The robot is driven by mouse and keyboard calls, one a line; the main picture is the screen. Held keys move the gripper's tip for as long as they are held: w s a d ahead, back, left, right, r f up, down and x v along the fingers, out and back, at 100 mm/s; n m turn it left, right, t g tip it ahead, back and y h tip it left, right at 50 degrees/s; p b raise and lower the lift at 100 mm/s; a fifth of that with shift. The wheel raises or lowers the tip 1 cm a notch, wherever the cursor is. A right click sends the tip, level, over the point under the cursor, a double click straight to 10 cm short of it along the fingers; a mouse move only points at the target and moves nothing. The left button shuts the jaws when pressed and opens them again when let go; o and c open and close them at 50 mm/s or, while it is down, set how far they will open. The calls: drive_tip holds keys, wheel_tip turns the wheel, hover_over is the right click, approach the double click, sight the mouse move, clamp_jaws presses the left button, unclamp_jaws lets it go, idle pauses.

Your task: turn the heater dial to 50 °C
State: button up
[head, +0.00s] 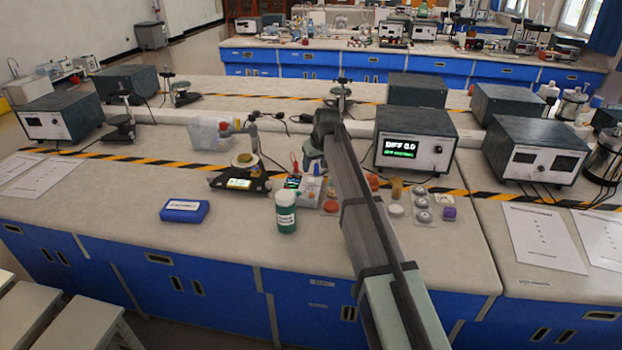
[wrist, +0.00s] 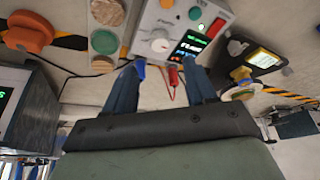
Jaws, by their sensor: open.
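The heater looks to be the small pale grey box (wrist: 143,24) in the wrist view, with a lit display (wrist: 190,44) too blurred to read. A white round dial (wrist: 160,42) sits on its face beside the display; its setting is unclear. My gripper (wrist: 164,66) is open, its two blue fingers apart, with nothing held between them. In the picture the dial lies just beyond the fingertips, between their lines; I see no contact. In the head view my gripper (head: 313,158) is above the heater's display (head: 292,182), and my arm hides part of that area.
Blue and red plugs (wrist: 173,76) with a red cable show between the fingers in the wrist view. A green-labelled jar (head: 286,212), a blue case (head: 184,210) and a scale-like device (head: 240,183) stand nearby. Large instrument boxes (head: 415,149) stand right.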

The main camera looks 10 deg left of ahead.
sight(310, 179)
drive_tip(key=x, duration=0.8)
drive_tip(key=shift+f, duration=0.2)
drive_tip(key=shift+c, duration=0.3)
clamp_jaws()
